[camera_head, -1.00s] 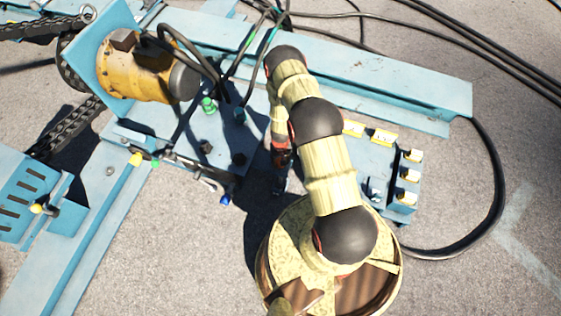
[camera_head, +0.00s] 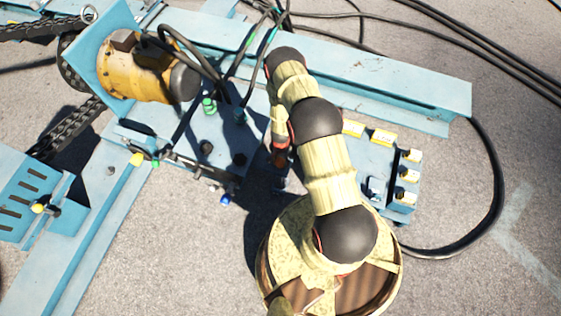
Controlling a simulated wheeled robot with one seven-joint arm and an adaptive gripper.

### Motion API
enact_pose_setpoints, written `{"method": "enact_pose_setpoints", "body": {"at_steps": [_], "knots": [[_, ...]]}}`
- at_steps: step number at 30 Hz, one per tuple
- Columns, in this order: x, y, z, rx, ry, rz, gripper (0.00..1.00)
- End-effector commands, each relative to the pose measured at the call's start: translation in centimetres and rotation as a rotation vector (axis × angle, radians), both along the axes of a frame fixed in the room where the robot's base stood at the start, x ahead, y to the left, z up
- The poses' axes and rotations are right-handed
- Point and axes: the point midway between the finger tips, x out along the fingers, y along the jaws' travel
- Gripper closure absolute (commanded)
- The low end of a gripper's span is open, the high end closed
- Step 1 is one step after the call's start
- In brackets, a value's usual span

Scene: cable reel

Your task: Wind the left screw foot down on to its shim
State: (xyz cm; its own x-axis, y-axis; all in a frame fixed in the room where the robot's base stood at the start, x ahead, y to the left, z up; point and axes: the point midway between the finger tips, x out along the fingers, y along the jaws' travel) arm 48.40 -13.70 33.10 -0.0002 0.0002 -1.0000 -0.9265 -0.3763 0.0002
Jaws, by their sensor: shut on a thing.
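My gripper (camera_head: 279,159) hangs at the end of my arm in shadow, beside the right edge of the blue base plate (camera_head: 212,128). Only its reddish-brown upper part shows clearly. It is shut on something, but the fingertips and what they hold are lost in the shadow. Two black bolt-like heads, a left one (camera_head: 206,148) and a right one (camera_head: 239,159), stand on the plate left of my gripper. I cannot tell whether either is the left screw foot. The shim cannot be made out. A small blue knob (camera_head: 225,199) shows below the plate's front edge.
A yellow motor (camera_head: 138,67) with black hoses stands at upper left. A blue box with yellow-topped parts (camera_head: 409,174) is right of my arm. A long blue beam (camera_head: 400,82) crosses behind. A black cable (camera_head: 497,180) loops at right.

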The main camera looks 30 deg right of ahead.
Motion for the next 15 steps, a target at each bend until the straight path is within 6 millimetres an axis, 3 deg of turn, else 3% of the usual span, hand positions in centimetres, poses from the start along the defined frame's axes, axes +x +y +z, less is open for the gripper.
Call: {"method": "enact_pose_setpoints", "body": {"at_steps": [15], "knots": [[0.05, -0.02, 0.0, -0.001, -0.001, -0.1, 0.86]]}}
